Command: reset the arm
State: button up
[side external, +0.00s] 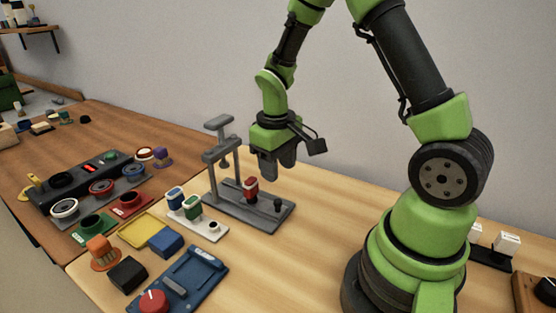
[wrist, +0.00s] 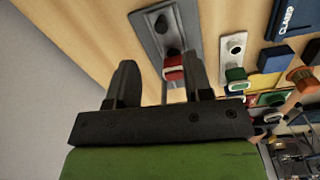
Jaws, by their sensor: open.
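My green arm reaches over the table, and my gripper (side external: 277,160) hangs pointing down above the back of the grey press stand. It also shows in the wrist view (wrist: 162,82), with two dark fingers spread apart and nothing held. The red block with a white band (side external: 251,189) sits on the grey stand's base (side external: 268,215), below my gripper. In the wrist view the red block (wrist: 173,68) appears between the fingers' lines but apart from them, lower down on the stand.
A white plate (side external: 213,229) with blue and green blocks stands left of the stand. A blue tray (side external: 205,275) with a red knob lies in front. A dark console (side external: 85,184) with round parts is farther left. Wood is bare between the stand and my base.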

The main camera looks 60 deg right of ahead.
jog(key=shift+r, duration=0.55)
jog(key=s+a+r+m+t+y, duration=0.1)
jog(key=s+a+r+t, duration=0.2)
jog(key=r, duration=0.6)
jog(key=s+a+r+m+t+y, duration=0.1)
jog(key=s+a+r+t, duration=0.3)
jog(key=s+a+r, duration=0.3)
jog(key=s+r, duration=0.1)
jog(key=s, duration=0.1)
jog(key=shift+s+a+r+y, duration=0.15)
jog(key=shift+s+r+y, duration=0.15)
jog(key=shift+s+r, duration=0.05)
